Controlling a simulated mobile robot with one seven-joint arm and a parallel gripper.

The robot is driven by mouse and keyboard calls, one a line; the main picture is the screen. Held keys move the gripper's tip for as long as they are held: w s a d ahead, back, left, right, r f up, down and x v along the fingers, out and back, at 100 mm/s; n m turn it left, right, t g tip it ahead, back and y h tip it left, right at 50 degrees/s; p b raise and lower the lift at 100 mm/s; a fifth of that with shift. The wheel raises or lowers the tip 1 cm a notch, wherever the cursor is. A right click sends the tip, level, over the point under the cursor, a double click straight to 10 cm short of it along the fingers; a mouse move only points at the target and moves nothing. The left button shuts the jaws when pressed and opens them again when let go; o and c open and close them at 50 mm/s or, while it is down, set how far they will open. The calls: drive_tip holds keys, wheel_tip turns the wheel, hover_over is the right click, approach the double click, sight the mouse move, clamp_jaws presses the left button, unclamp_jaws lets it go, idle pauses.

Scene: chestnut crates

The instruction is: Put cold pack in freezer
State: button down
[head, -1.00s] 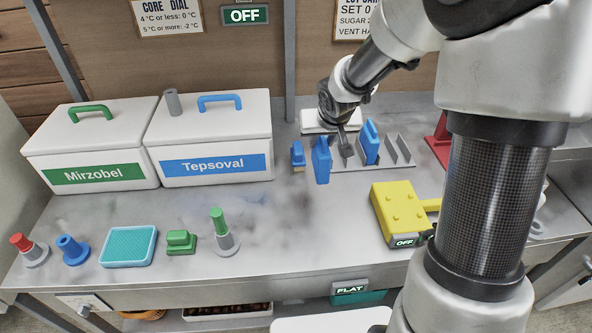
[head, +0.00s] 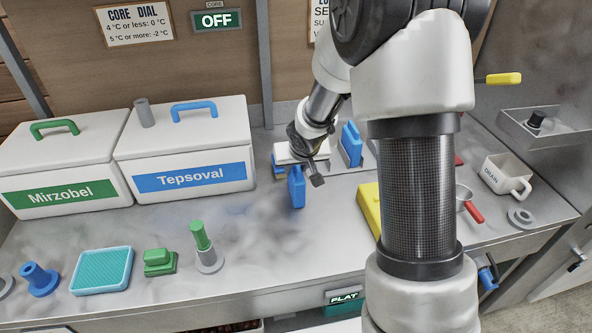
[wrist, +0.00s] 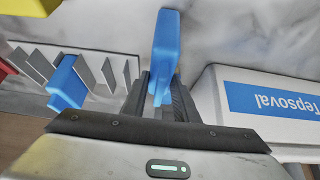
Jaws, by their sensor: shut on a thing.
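My gripper (head: 308,178) is shut on a blue cold pack (head: 296,187), held upright in front of the slotted rack. In the wrist view the pack (wrist: 166,45) stands between the two dark fingers (wrist: 160,92). A second blue pack (head: 352,144) stands in the rack; it also shows in the wrist view (wrist: 67,84). Two white lidded boxes stand to the left: Tepsoval (head: 240,140) with a blue handle, and Mirzobel (head: 100,155) with a green handle. Both lids are on. No box is labelled freezer.
A green-topped peg (head: 203,240), green block (head: 159,262), teal tray (head: 102,270) and blue knob (head: 40,278) line the front left. A yellow box (head: 369,208) is partly behind my arm.

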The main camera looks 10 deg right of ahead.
drive_tip(key=shift+f, duration=0.15)
drive_tip(key=c, duration=1.4)
unclamp_jaws()
